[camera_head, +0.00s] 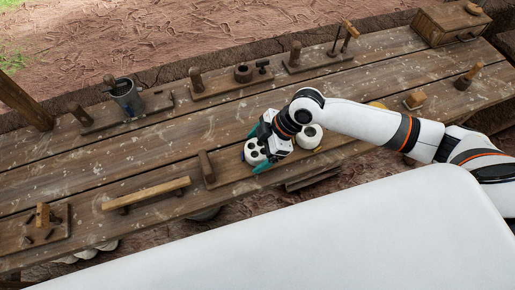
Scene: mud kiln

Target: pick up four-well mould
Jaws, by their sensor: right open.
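A white round piece with several dark wells, which looks like the four-well mould (251,154), sits on the wooden bench near its front edge. My right gripper (258,149) is over it, with its teal fingers spread apart, one on the far side and one on the near side of the mould. The gripper body hides the mould's right part. I cannot tell whether the fingers touch it. My left gripper is not in view.
A second white piece with dark openings (311,142) stands just right of the gripper, partly behind my arm. A wooden block stand (207,167) is close on the left. Wooden tool stands line the back, with a wooden box (447,24) at the far right.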

